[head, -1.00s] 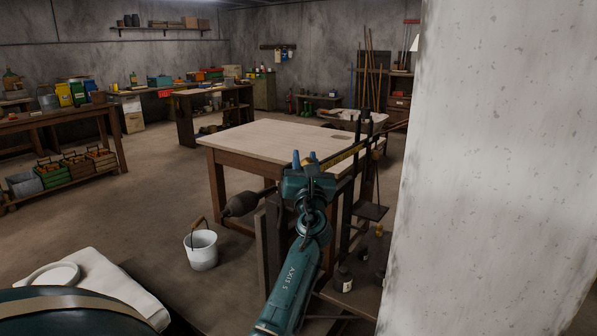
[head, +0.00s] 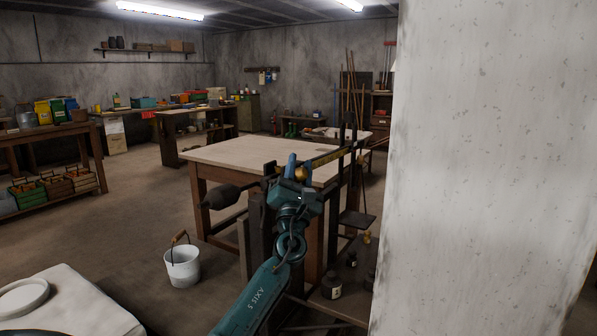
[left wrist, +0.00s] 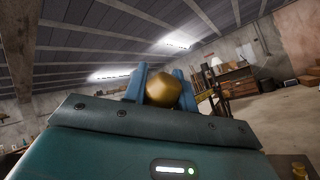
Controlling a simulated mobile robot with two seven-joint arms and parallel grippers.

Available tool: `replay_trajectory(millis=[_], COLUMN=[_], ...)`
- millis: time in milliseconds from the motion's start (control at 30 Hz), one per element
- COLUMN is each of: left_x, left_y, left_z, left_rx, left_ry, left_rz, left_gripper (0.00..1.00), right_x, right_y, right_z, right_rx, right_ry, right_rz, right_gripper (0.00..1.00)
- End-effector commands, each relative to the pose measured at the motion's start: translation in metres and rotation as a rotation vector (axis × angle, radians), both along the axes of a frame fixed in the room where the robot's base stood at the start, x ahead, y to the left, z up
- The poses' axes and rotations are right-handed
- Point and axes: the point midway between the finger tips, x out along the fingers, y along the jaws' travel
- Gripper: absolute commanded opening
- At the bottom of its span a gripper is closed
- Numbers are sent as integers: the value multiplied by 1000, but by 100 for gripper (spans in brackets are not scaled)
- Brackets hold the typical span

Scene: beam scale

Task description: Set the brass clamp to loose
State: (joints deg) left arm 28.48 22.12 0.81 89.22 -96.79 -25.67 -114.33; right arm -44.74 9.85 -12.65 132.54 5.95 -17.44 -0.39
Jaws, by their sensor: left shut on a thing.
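The brass clamp (head: 301,174) shows as a small rounded golden knob at the beam of the scale. In the left wrist view the brass knob (left wrist: 163,91) sits between two blue fingers. My left gripper (head: 297,167) is shut on it, just in front of the beam. The beam (head: 331,157) has a yellowish band and runs up to dark uprights at the right. A dark pear-shaped weight (head: 219,196) hangs at the beam's left end. The clamp's setting cannot be told from these frames. My right gripper is not in view.
A pale-topped wooden table (head: 240,150) stands behind the scale. A large pale pillar (head: 490,170) blocks the right side. A white bucket (head: 182,266) stands on the floor at the left. Small dark bottles (head: 331,286) stand low at the scale's base.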

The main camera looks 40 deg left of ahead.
Motion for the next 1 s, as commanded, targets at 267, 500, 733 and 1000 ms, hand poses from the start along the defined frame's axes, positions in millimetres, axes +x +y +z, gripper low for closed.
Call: replay_trajectory(millis=[267,500,733,1000], left_x=[1,0,0,-15], left_y=[-1,-1,-1,-10], left_z=[-1,-1,-1,-16], left_rx=[6,5,3,3], left_ry=[5,4,3,6], left_rz=[-1,1,1,0], left_gripper=[0,45,49,49], right_x=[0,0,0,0], right_y=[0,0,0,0], right_z=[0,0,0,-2], right_rx=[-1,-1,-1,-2], right_ry=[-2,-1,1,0], right_rz=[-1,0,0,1], right_gripper=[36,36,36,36])
